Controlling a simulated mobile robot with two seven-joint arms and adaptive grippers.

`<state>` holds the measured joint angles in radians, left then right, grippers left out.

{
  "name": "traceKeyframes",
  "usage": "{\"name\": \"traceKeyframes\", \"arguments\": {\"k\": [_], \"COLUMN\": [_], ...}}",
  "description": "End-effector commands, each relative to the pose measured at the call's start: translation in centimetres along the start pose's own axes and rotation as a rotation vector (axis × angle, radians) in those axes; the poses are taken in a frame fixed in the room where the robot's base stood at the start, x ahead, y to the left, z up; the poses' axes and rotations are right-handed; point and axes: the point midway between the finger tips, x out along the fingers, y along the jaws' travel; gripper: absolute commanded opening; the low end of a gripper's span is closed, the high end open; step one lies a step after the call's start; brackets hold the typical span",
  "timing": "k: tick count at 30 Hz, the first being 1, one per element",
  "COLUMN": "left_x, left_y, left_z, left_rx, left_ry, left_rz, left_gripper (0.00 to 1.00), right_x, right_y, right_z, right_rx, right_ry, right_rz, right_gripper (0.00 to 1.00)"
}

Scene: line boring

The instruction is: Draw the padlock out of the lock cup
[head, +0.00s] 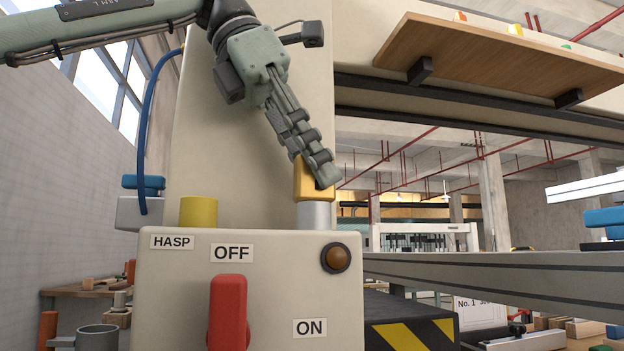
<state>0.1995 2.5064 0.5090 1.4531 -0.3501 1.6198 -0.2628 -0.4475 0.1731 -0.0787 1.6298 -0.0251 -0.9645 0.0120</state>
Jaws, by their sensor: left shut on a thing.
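The padlock is a brass-yellow block (312,194) above the right part of the control box, in the head view. Its lower end meets the top of the grey metal lock cup (317,215). How deep the padlock sits in the cup cannot be seen. My left gripper (314,170) comes down from the upper left and is shut on the padlock, its fingers covering the padlock's upper part. The yellow hasp cylinder (198,211) stands on the box to the left, behind the HASP label (172,242). My right gripper is not in view.
The cream control box (265,285) carries a red switch handle (228,311) below OFF and a brown round lamp or button (336,258). A tall cream machine column (220,150) rises behind. A wooden shelf (490,58) overhangs at upper right. Open space lies right of the padlock.

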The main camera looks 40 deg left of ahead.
Motion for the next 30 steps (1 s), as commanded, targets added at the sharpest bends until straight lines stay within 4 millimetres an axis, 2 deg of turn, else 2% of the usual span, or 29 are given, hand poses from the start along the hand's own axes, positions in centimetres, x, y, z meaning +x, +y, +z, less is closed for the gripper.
{"name": "traceKeyframes", "arguments": {"k": [11, 30], "left_x": [-0.2, -1.7], "left_y": [0.0, 0.0], "left_z": [0.1, 1.1], "left_rx": [0.0, 0.0], "left_ry": [-0.001, -0.001], "left_rz": [0.001, 0.0], "left_gripper": [0.0, 0.0], "right_x": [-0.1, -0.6], "right_y": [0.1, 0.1], "right_z": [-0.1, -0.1], "right_rx": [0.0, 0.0], "right_ry": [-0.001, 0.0], "right_rz": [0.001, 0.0], "right_gripper": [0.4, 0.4]}}
